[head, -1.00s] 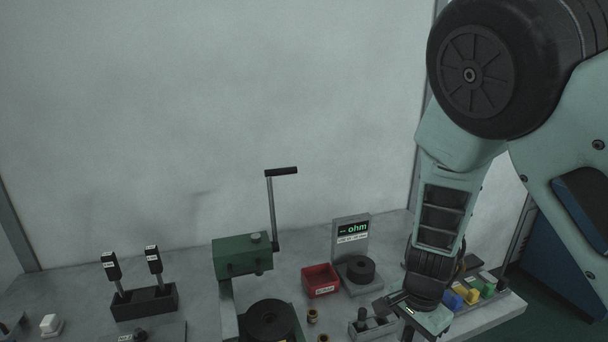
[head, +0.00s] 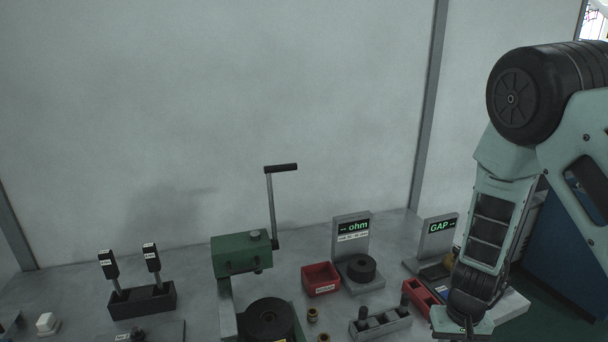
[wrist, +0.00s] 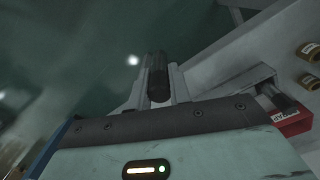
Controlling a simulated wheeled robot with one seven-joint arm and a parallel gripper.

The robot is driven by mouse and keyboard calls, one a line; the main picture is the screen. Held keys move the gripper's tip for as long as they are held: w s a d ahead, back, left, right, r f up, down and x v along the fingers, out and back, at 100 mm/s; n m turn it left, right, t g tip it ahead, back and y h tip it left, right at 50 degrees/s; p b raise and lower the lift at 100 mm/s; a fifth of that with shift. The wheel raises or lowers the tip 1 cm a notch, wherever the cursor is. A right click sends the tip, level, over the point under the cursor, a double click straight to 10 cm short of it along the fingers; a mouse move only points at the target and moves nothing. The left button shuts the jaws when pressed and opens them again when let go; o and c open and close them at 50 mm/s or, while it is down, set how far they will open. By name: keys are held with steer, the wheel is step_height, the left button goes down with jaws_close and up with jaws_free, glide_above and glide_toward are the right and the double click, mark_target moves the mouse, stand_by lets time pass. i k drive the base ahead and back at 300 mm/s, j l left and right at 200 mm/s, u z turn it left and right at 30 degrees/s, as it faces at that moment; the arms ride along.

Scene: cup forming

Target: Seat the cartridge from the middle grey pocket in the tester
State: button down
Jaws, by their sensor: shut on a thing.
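My gripper (wrist: 156,88) is shut on a dark cylindrical cartridge (wrist: 157,72) in the wrist view; it sits between the two pale fingers, with dim open floor behind it. In the head view my gripper is at the lower right, its fingertips cut off by the bottom edge. The grey pocket block (head: 383,326) stands at the bottom, left of my gripper. Dark pieces stand at its left end (head: 363,313) and right end (head: 405,300); its middle shows no standing piece. The ohm tester (head: 350,228) stands behind the block, with a round black part (head: 361,268) on its base.
A GAP display unit (head: 440,228) stands behind my arm. A red bin (head: 320,280) is left of the ohm tester, and a red tray (head: 420,294) lies right of the block. A green press (head: 242,254) with a tall crank stands further left. The red tray or bin (wrist: 295,122) shows at right.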

mark_target(357, 271)
steer(key=j, duration=0.25)
steer(key=i+j, duration=0.1)
steer(key=j, duration=0.2)
steer(key=i+j+u, duration=0.15)
steer(key=i+l, duration=0.2)
steer(key=i, duration=0.15)
steer(key=i+l+u, duration=0.1)
steer(key=i+l, duration=0.15)
steer(key=i, duration=0.05)
